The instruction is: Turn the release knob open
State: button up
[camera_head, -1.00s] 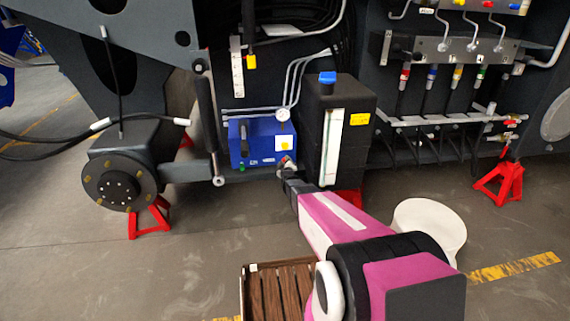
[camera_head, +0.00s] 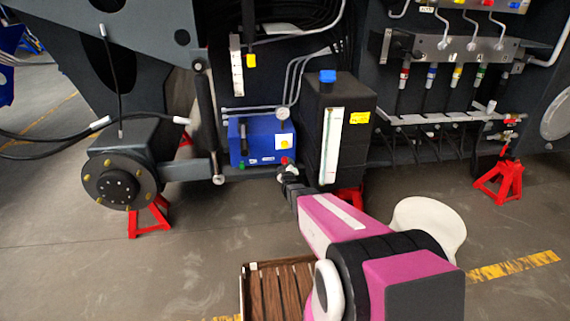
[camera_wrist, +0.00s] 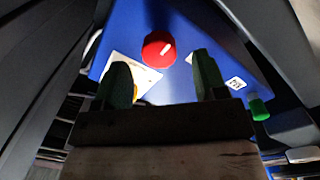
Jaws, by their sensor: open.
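The release knob appears as a round red knob (camera_wrist: 159,50) with a short white mark, on the face of a blue box (camera_head: 247,142). In the wrist view the mark points toward the upper right. In the head view the red knob (camera_head: 285,160) is small, at the box's lower right. My gripper (camera_wrist: 160,62) is open; its two dark fingers stand apart on either side of the knob in the picture, with nothing held. In the head view my gripper (camera_head: 288,174) is just below the knob. They look apart, but the exact gap is unclear.
A green button (camera_wrist: 258,107) and white labels are on the box. A gauge (camera_head: 283,113) sits above it. A dark tank (camera_head: 358,150) with a blue cap stands close on the right. A strut (camera_head: 208,120) is on the left.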

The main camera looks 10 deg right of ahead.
jog(key=s, duration=0.6)
jog(key=shift+s+a, duration=0.15)
jog(key=shift+s, duration=0.2)
jog(key=shift+s, duration=0.1)
jog(key=s+r+m+g, duration=0.3)
jog(key=s+g, duration=0.6)
jog(key=s, duration=0.4)
jog(key=s+r+m+g, duration=0.3)
jog(key=s+m+g, duration=0.2)
jog(key=s+g, duration=0.4)
jog(key=s, duration=0.4)
jog(key=shift+s+d+r+m+y, duration=0.15)
jog(key=shift+s+d+m+y, duration=0.1)
jog(key=shift+s+m+y, duration=0.05)
